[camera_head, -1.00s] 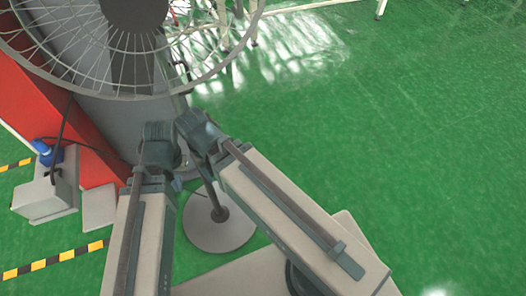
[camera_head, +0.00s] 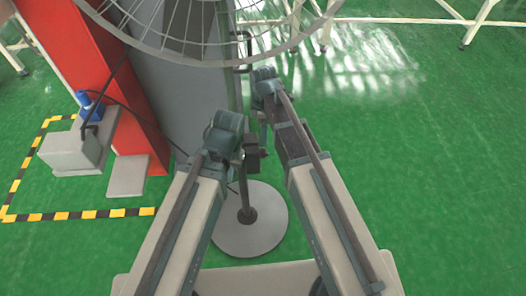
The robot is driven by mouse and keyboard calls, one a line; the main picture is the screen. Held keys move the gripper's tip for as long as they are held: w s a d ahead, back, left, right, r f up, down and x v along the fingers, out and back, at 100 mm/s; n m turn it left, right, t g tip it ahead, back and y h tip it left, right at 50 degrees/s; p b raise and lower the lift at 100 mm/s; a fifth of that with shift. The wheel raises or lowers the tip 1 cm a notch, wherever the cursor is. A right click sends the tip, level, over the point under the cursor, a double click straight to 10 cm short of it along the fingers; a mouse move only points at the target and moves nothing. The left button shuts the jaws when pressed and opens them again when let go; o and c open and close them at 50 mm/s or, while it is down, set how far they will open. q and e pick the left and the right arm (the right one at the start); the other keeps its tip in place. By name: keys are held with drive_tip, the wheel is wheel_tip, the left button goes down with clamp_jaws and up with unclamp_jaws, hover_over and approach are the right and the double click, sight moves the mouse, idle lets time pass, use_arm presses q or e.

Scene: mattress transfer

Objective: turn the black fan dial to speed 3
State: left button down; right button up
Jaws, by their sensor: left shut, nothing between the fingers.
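The fan stands in front of me, with its wire cage (camera_head: 215,45) cut off at the top of the head view. Its thin dark pole (camera_head: 247,192) rises from a round grey base (camera_head: 250,222). A small dark box (camera_head: 253,160) shows on the pole between my two arms; the dial itself is too small or hidden to make out. My left gripper (camera_head: 241,153) is shut and empty close to the pole's left side, mostly behind its wrist. My right arm's wrist (camera_head: 267,82) is right of and above the box; its fingers cannot be made out.
A red panel (camera_head: 105,80) and a grey cabinet (camera_head: 185,95) stand behind the fan. A beige box with a blue plug (camera_head: 75,150) is at left, by yellow-black floor tape (camera_head: 85,214). The green floor (camera_head: 430,180) is clear at right.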

sight(263, 150)
drive_tip(key=shift+f, duration=0.15)
wheel_tip(263, 150, down, 12)
drive_tip(key=b, duration=1.2)
drive_tip(key=shift+r, duration=0.2)
